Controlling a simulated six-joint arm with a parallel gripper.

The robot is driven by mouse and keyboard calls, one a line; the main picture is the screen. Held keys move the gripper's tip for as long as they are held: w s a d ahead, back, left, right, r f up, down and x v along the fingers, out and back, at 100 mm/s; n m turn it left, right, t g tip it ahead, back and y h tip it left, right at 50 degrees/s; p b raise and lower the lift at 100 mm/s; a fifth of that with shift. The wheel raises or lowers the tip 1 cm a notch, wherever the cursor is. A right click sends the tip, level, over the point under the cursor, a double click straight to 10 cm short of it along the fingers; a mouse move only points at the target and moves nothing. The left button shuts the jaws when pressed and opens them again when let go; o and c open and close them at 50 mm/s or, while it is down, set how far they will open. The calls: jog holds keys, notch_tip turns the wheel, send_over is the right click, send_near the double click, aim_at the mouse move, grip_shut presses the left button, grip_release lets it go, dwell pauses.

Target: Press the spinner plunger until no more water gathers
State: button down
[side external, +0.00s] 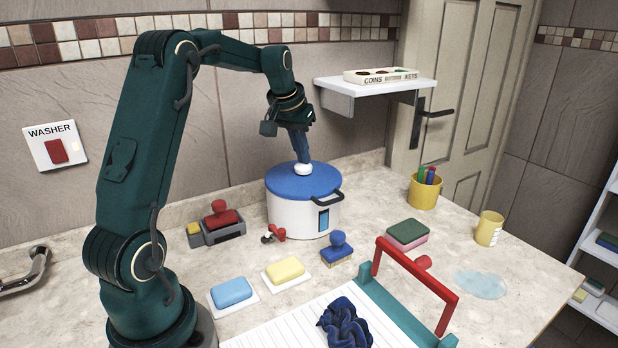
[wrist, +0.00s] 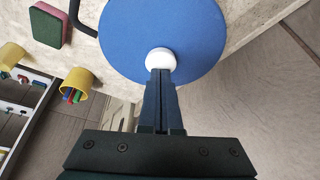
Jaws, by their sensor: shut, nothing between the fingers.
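The spinner (side external: 296,214) is a white tub with a blue lid (side external: 322,181) and a side handle, standing on the counter. Its white plunger knob (side external: 303,169) sits at the middle of the lid; in the wrist view the knob (wrist: 160,58) is at the fingertips. My gripper (side external: 302,158) is shut and points down on top of the knob, seemingly touching it. In the wrist view its dark blue fingers (wrist: 160,74) are together with nothing between them. A dark blue window (side external: 323,219) shows on the tub's front; the water level inside cannot be made out.
Red, blue and yellow items stand left and in front of the spinner, including a blue-handled brush (side external: 338,249). A teal frame with a red bar (side external: 418,275) is at the front. A yellow cup (side external: 424,191) and a puddle (side external: 481,284) are to the right. A shelf (side external: 375,83) hangs behind.

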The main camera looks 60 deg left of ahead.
jog(key=shift+f, duration=0.1)
jog(key=shift+r, duration=1.8)
jog(key=shift+f, duration=0.15)
jog(key=shift+f, duration=1.65)
jog(key=shift+r, duration=1.8)
notch_tip(320, 180, up, 6)
